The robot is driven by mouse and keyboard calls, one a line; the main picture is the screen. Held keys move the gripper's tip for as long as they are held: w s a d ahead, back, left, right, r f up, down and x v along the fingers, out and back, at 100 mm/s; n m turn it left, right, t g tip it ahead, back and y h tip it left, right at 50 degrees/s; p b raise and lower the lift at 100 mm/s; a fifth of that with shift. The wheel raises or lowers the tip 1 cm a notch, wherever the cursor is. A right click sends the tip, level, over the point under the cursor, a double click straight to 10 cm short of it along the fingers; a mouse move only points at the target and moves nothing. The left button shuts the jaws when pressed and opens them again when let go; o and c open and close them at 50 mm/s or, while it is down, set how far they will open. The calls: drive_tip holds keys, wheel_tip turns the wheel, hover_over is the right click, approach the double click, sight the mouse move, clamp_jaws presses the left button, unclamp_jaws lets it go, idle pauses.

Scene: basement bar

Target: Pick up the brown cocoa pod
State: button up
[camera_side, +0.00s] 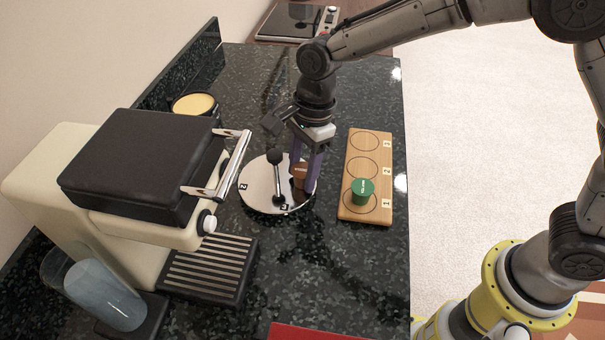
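The brown cocoa pod (299,172) is on the right part of a round silvery disc (260,192) on the dark counter, though I cannot tell if it rests on the disc or is slightly above it. My gripper (306,172) reaches down over it, with its purple-grey fingers around or right beside the pod. One finger hides part of the pod. I cannot tell whether the fingers press on it.
A black knob on a handle (276,157) stands on the disc. To the right, a wooden board (358,214) with marked circles holds a green pod (362,187). A cream and black coffee machine (140,170) stands close on the left. Bare counter (335,270) lies in front.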

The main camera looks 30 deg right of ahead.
clamp_jaws()
drive_tip(key=shift+r, duration=0.1)
